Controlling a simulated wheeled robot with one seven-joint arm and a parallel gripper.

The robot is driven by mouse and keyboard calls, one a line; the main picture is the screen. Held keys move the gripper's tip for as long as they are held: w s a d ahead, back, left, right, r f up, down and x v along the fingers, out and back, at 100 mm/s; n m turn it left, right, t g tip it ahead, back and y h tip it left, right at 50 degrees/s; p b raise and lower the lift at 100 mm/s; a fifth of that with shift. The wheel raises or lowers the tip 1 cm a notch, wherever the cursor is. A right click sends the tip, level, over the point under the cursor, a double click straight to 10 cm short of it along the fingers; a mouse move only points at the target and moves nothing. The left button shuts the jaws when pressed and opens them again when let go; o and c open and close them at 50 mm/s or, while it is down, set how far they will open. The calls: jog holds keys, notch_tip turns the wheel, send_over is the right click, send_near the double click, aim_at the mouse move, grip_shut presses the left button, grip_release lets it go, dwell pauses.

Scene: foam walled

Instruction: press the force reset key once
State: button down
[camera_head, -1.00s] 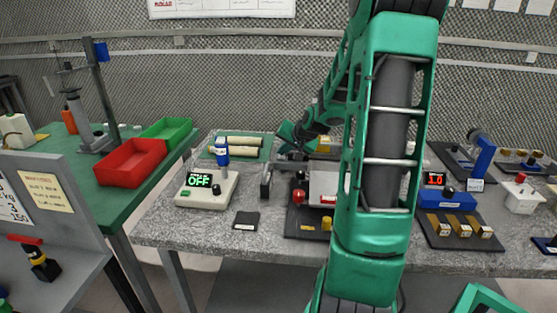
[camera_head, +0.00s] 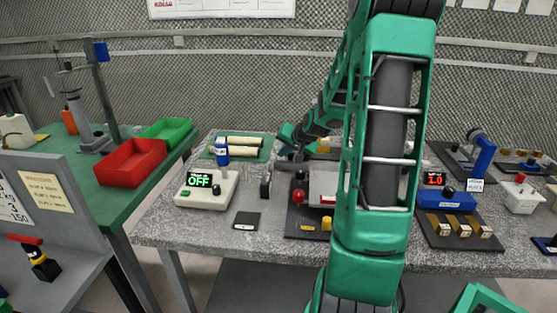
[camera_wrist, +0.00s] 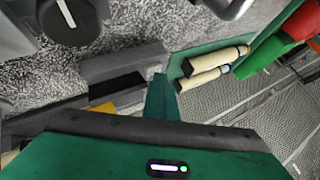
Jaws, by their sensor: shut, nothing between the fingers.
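No key with a readable force reset label shows in any view. In the head view, a grey-and-black device (camera_head: 323,184) with a red knob (camera_head: 299,196) and a yellow part (camera_head: 326,223) stands mid-table, partly hidden behind my arm. My gripper (camera_wrist: 160,97) is shut and empty, its narrow green tip showing in the wrist view beside a grey block (camera_wrist: 125,63) with a dark slot. A black dial (camera_wrist: 68,20) with a white line lies at the upper left there. In the head view my gripper is over the back of the table, largely hidden by the arm.
A control box (camera_head: 207,190) reading OFF stands left of the device. A blue unit (camera_head: 446,197) with a red display is right of my arm. Pale rolls (camera_head: 240,141) lie on a green mat behind. A red tray (camera_head: 131,163) sits on the left table.

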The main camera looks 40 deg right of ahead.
aim_at(283, 161)
jog(key=shift+s+a+f, duration=0.2)
jog(key=shift+s+f, duration=0.05)
jog(key=shift+f, duration=0.3)
dwell(0.4)
jog(key=shift+r, duration=0.1)
jog(key=shift+w+d+r, duration=0.15)
jog(key=shift+w+r, duration=0.05)
jog(key=shift+r, duration=0.7)
jog(key=shift+r, duration=2.6)
